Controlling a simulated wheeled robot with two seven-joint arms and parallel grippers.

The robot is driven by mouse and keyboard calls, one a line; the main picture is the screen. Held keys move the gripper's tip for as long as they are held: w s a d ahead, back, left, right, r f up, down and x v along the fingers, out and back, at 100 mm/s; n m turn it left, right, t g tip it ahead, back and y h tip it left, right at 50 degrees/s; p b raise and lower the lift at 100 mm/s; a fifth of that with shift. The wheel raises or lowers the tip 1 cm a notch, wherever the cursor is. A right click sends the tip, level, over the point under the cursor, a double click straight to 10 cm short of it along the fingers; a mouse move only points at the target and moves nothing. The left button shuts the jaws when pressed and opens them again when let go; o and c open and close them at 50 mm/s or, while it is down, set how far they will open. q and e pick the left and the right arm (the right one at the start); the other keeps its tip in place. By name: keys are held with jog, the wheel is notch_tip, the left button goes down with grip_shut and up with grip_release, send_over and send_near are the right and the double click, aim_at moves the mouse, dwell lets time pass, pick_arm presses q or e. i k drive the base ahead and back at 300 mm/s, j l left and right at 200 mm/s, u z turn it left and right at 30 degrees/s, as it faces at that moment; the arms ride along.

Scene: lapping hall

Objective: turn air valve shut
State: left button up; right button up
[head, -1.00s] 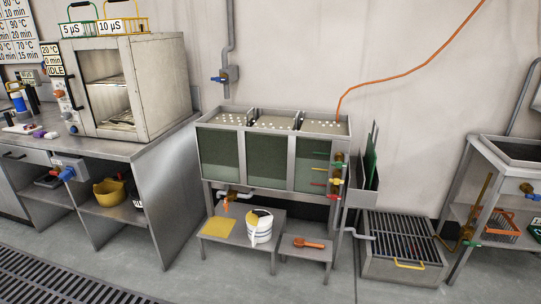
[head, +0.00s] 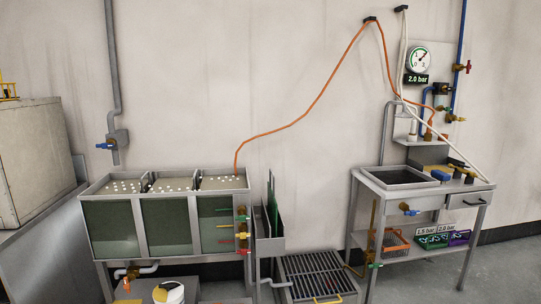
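Neither of my grippers shows in the head view. Several valves are in sight, and I cannot tell for certain which is the air valve. A valve with a red handle (head: 467,68) sits on the vertical blue pipe (head: 460,30) at the right. A round pressure gauge (head: 418,60) hangs on the wall above a sign (head: 416,79) reading 2.0 bar. An orange hose (head: 310,108) runs from the three-part tank up to a wall hook and down toward this pipework. The handles' exact positions are too small to read.
The three-part tank (head: 163,174) stands at the left, with coloured valves (head: 242,235) on its side. A sink bench (head: 430,190) with a blue-handled valve (head: 409,209) stands below the gauge. A floor grate box (head: 320,277) lies between. A blue-handled wall valve (head: 106,146) is at far left.

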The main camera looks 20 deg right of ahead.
aim_at(469, 66)
jog(key=z, duration=1.6)
jog(key=i+z, duration=0.3)
jog(key=i, duration=3.35)
jog(key=j, duration=0.1)
